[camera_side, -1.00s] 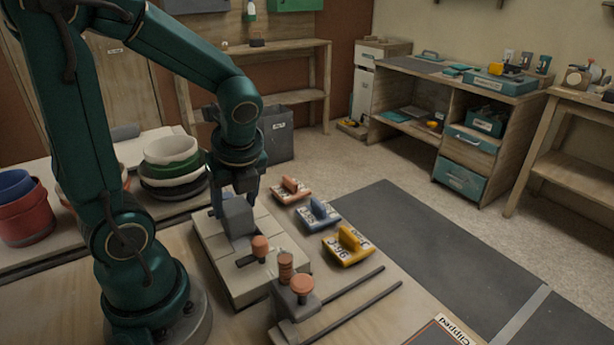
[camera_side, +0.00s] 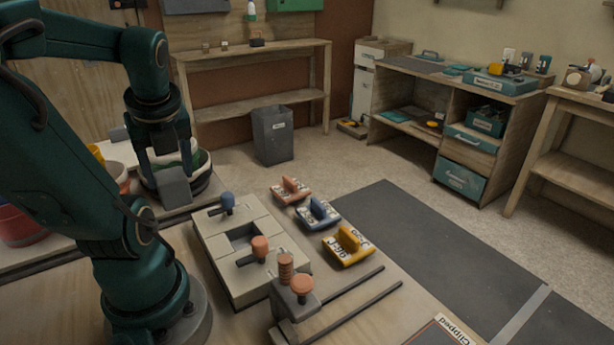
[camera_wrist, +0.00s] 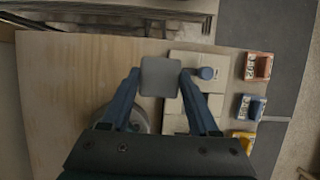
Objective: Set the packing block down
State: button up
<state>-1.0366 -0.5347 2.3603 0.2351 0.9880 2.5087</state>
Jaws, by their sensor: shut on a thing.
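The packing block, a plain grey block (camera_side: 174,187), hangs in my gripper (camera_side: 166,165), whose jaws are shut on it. In the wrist view the block (camera_wrist: 160,77) sits between the two fingertips, left of the pale fixture (camera_wrist: 183,100). In the side view the pale fixture (camera_side: 222,270) lies on the bench with an empty square recess (camera_side: 241,238) near its middle.
A blue knob (camera_side: 227,201) and an orange knob (camera_side: 260,247) stand up from the fixture. Orange, blue and yellow handled floats (camera_side: 347,247) lie to its right. Bare wooden bench (camera_wrist: 80,90) lies left of the block.

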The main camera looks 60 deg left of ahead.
jog(key=shift+a+r, duration=0.3)
jog(key=w+d+r+m+t, duration=0.1)
jog(key=w+r+m+t, duration=0.2)
jog(key=w+m, duration=0.8)
jog(key=w+d+f+h, duration=0.1)
jog(key=w+d+h, duration=0.1)
jog(key=w+d, duration=0.65)
jog(key=w+d+f+m+t+h, duration=0.1)
jog(key=w+d+f+m, duration=0.15)
jog(key=d, duration=0.55)
jog(key=w+d+f+m+t+h, duration=0.15)
jog(key=d+m, duration=0.25)
jog(key=d, duration=0.4)
jog(key=shift+m+g, duration=0.25)
jog(key=shift+g, duration=0.2)
jog(key=f, duration=0.5)
jog(key=d+f, duration=0.1)
jog(key=f, duration=0.2)
jog(key=shift+s+f, duration=0.15)
jog(key=shift+f, duration=0.15)
